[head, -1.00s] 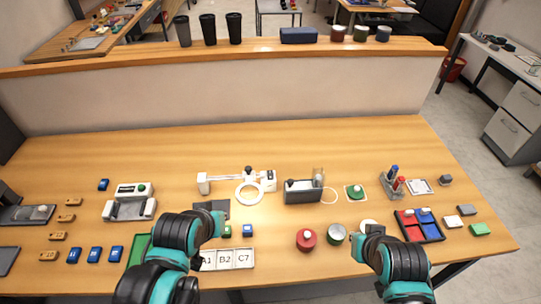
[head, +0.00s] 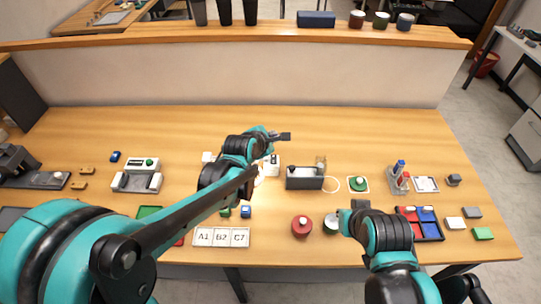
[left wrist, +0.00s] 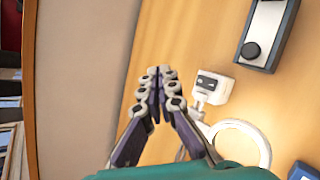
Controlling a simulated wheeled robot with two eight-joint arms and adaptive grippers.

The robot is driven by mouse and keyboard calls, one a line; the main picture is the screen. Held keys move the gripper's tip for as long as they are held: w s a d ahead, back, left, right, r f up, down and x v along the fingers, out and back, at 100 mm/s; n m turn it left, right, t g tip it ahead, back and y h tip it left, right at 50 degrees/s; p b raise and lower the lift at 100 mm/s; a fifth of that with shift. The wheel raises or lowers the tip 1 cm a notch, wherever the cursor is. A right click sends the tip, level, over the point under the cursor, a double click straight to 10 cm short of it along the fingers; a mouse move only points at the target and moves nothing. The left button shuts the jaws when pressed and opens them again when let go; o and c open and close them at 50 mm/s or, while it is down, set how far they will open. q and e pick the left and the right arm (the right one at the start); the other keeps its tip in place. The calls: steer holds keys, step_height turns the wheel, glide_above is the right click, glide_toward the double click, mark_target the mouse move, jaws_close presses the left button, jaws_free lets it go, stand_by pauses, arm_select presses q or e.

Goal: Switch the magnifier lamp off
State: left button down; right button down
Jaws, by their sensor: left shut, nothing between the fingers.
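The white magnifier lamp is mostly behind my left arm in the head view; its right-hand block (head: 271,165) shows there. The left wrist view shows that block (left wrist: 211,87) with a dark switch panel, and the white ring (left wrist: 241,144) below it. I cannot tell whether the ring is lit. My left gripper (head: 284,136) is shut and empty, above and behind the block. In the left wrist view its closed fingertips (left wrist: 160,75) are left of the block, apart from it in the picture. My right gripper (head: 350,211) is near the table's front; its jaws are unclear.
A grey-and-white box (head: 305,178) stands right of the lamp. A white machine (head: 137,176) is to the left. A red round pot (head: 302,227) and label tiles (head: 222,237) lie in front. The table behind the lamp is clear up to the partition.

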mark_target(273, 159)
arm_select(q)
steer(key=shift+f, duration=0.1)
stand_by(0.3)
steer(key=f+b, duration=0.2)
steer(key=w+f+b, duration=0.1)
steer(key=f+b, duration=0.1)
steer(key=f, duration=0.1)
steer(key=f+b, duration=0.3)
steer(key=shift+w+f, duration=0.2)
steer(key=shift+f, duration=0.05)
stand_by(1.2)
steer(key=shift+f+b, duration=0.4)
steer(key=shift+f, duration=0.05)
steer(key=shift+w+f, duration=0.1)
steer(key=shift+f, duration=0.2)
stand_by(0.4)
stand_by(0.4)
steer(key=shift+r+p, duration=0.35)
steer(key=shift+r, duration=0.45)
